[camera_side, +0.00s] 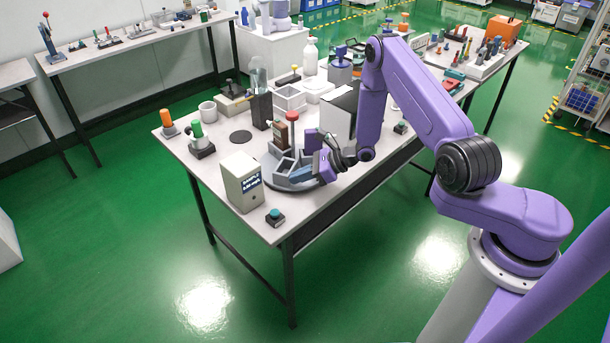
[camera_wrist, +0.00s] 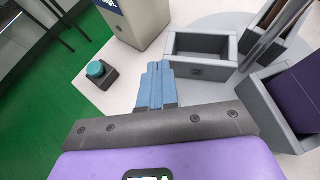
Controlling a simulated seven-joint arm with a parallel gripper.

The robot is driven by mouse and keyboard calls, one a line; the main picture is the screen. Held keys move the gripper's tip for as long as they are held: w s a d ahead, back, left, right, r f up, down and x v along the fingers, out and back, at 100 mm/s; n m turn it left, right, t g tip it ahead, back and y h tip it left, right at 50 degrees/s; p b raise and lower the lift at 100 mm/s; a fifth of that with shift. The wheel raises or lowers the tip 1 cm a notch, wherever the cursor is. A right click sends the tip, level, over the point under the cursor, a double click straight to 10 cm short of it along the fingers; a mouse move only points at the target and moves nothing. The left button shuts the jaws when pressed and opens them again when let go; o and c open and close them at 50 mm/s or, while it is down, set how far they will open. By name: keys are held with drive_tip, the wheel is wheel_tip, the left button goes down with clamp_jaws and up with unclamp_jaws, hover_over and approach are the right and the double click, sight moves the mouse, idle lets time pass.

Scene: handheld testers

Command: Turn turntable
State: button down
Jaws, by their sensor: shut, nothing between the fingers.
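The turntable (camera_side: 273,186) is a round grey platform near the table's front edge, carrying several open grey bins. In the wrist view, an empty bin (camera_wrist: 201,48) lies just ahead and right of my fingertips, and another bin (camera_wrist: 268,112) with a purple block (camera_wrist: 301,92) stands at the right. My gripper (camera_side: 297,175) is low over the turntable's near side, among the bins. Its blue fingers (camera_wrist: 155,80) are together with nothing between them. I cannot tell whether they touch a bin wall. My gripper hides part of the platform in the side view.
A beige box with a display (camera_side: 241,182) stands left of the turntable, and a teal-button box (camera_side: 275,217) sits at the front table corner. A white-and-black box (camera_side: 340,112) stands behind my gripper.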

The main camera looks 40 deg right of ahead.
sight(272, 187)
drive_tip(key=shift+w+a, duration=1.15)
drive_tip(key=shift+a, duration=0.15)
drive_tip(key=shift+w+a, duration=0.4)
drive_tip(key=shift+w, duration=0.3)
drive_tip(key=shift+w+a, duration=0.4)
drive_tip(key=shift+w, duration=0.3)
drive_tip(key=shift+w+a, duration=0.2)
drive_tip(key=shift+w, duration=0.65)
drive_tip(key=shift+w+a, duration=0.1)
drive_tip(key=shift+w, duration=0.2)
drive_tip(key=shift+w+m+t+h, duration=0.6)
drive_tip(key=shift+w+m+h, duration=0.3)
drive_tip(key=shift+w+m, duration=0.2)
idle(0.7)
drive_tip(key=shift+s, duration=0.1)
